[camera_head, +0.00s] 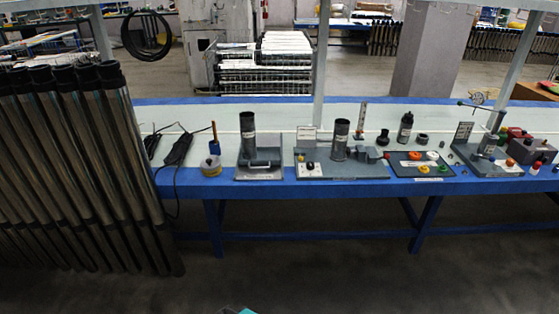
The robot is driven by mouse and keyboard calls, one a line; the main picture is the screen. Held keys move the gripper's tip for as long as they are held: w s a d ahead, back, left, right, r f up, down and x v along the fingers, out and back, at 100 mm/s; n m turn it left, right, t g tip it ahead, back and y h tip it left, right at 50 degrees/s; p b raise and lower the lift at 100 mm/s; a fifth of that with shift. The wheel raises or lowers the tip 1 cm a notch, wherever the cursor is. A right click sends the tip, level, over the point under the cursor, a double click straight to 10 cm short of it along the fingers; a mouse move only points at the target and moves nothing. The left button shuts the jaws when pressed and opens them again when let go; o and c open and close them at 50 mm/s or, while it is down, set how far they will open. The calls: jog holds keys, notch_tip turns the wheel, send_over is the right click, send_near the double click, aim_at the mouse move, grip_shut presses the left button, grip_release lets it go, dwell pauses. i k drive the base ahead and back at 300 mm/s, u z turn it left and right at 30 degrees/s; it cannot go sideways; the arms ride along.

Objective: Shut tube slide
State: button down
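I cannot tell for sure which thing is the tube slide. Two fixtures on the bench carry upright dark tubes. The left one is a grey plate (244,174) with a dark tube (247,125) and a low bar along its front. The right one is a longer grey base (360,172) with a shorter tube (341,140), grey blocks and a red knob (387,155). Whether any slide is open or shut is too small to tell. My gripper is not in view.
A blue-edged bench (300,188) runs across the middle. Tall metal tubes (75,170) stand close together at the left. The dark floor (350,275) in front is clear.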

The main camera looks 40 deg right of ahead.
aim_at(269, 156)
jog(key=z, duration=0.05)
jog(key=i, duration=0.95)
jog(key=u, duration=0.1)
